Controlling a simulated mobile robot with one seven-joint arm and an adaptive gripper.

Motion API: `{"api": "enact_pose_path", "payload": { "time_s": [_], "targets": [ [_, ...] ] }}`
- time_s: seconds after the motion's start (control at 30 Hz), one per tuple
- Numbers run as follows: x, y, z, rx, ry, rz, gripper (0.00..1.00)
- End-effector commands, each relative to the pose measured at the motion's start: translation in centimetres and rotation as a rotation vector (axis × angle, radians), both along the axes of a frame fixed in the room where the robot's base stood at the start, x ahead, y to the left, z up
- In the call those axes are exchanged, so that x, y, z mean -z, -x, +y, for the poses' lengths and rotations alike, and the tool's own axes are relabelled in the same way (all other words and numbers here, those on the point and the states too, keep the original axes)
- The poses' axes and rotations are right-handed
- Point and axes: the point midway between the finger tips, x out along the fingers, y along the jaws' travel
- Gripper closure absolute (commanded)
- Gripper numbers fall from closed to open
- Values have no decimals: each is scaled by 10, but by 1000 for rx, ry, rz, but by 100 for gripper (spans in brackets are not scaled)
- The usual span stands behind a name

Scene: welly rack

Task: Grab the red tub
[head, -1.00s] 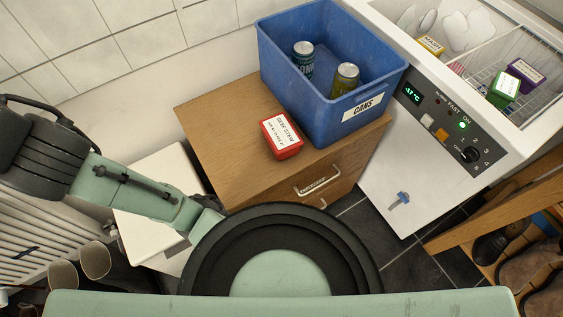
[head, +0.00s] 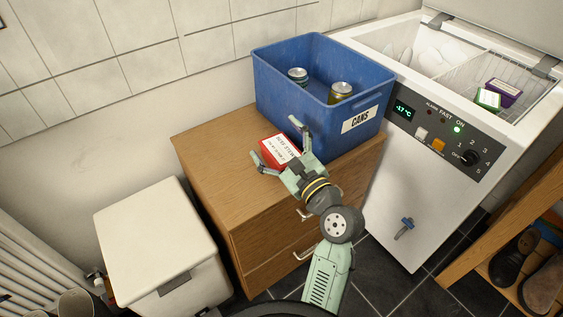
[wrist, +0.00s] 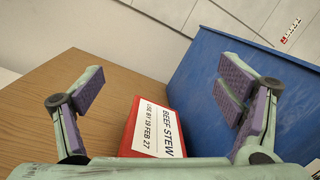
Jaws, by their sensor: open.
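The red tub (head: 275,150) has a white label reading BEEF STEW and lies on top of the wooden drawer cabinet (head: 213,143), in front of the blue bin. My gripper (head: 278,145) is open, with one finger on each side of the tub in the head view. In the wrist view the red tub (wrist: 128,140) shows low in the middle, between the spread fingers of my gripper (wrist: 152,92). The fingers look apart from the tub. Its near end is hidden behind my gripper's body.
The blue bin (head: 290,105) marked CANS stands right behind the tub and close to my right finger; it holds two cans. A chest freezer (head: 400,190) stands to the right. A white lidded box (head: 155,235) stands at the left. The cabinet top left of the tub is clear.

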Motion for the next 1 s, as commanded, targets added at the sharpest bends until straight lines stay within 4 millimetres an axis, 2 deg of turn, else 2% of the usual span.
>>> {"api": "enact_pose_path", "payload": {
  "time_s": [0.03,0.1,0.2,0.27,0.6,0.77,1.0],
  "targets": [
    [28,11,-26,8,-89,104,13],
    [48,25,-49,8,-196,210,13],
    [64,39,-67,8,-295,302,13],
    [67,41,-70,7,-325,325,13],
    [67,1,-46,3,-338,333,13],
    [68,-8,-39,4,-336,334,13],
    [70,-35,-17,2,-336,332,13]
  ]
}}
